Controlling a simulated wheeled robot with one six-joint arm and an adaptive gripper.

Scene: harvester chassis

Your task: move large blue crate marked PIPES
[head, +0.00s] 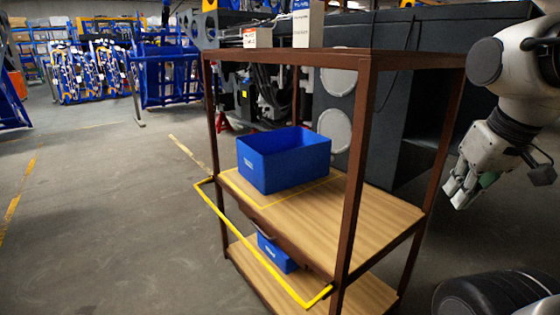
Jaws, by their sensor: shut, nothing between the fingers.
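A large blue crate (292,167) stands upright on the wooden middle shelf (385,212) of a brown metal rack. It has a small white label on its left face, too small to read. A smaller blue crate (275,254) is on the lower shelf, partly hidden by the middle shelf's edge; its label is also unreadable. My gripper (456,198) hangs at the right, outside the rack and well apart from both crates. It is shut and empty, fingers pointing down.
The rack's brown posts (356,170) stand between my gripper and the large crate. A yellow bar (262,255) runs along the rack's front left. Dark machinery (430,85) stands behind. The grey floor (110,220) at left is open; blue frames (165,75) stand far back.

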